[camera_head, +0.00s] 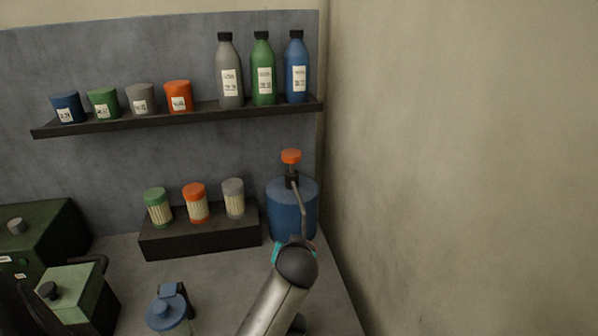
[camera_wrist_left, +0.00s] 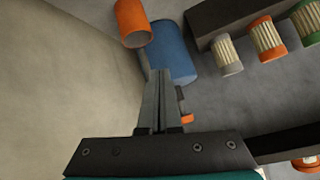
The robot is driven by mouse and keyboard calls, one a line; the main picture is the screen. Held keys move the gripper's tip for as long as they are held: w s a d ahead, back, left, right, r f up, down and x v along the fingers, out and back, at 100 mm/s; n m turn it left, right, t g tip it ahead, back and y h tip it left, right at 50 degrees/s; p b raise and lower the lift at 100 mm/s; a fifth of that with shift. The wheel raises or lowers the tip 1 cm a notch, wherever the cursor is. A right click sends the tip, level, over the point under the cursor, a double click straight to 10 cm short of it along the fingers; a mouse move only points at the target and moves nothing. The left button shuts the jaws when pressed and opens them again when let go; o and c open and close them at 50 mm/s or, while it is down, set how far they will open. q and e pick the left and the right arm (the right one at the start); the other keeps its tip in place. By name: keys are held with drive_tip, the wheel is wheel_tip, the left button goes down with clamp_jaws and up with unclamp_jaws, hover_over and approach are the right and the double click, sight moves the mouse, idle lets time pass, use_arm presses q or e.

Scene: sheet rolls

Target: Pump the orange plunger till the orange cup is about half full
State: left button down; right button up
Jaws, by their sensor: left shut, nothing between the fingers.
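The blue pump dispenser (camera_head: 291,205) stands at the back right corner of the table, with an orange plunger (camera_head: 291,156) on top and a grey spout pipe bending down to the right. The plunger also shows in the left wrist view (camera_wrist_left: 187,119), just right of the fingers. The orange cup (camera_wrist_left: 131,20) stands beside the blue tank in the wrist view; its fill level cannot be made out. My arm hides it in the head view. My left gripper (camera_wrist_left: 160,75) is shut and empty, its fingers in front of the tank. My right gripper is out of view.
A wall rises close on the right (camera_head: 450,180). A dark block (camera_head: 200,238) with several capped jars stands left of the dispenser. A shelf (camera_head: 180,118) above holds cups and bottles. Green boxes (camera_head: 75,295) and a blue-lidded container (camera_head: 167,312) are at front left.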

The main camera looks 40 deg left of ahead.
use_arm(q)
drive_tip(key=w+a+r+n+t+y, duration=0.1)
drive_tip(key=w+a+r+n+y, duration=0.1)
drive_tip(key=w+a+r, duration=0.2)
drive_tip(key=w+a+r+n+t+y, duration=0.1)
drive_tip(key=w+a+r+n+y, duration=0.1)
drive_tip(key=w+r, duration=0.8)
wheel_tip(320, 180, up, 4)
drive_tip(key=shift+w+a+n+y+p, duration=0.3)
drive_tip(key=shift+w+a+n, duration=0.15)
drive_tip(key=shift+a, duration=0.45)
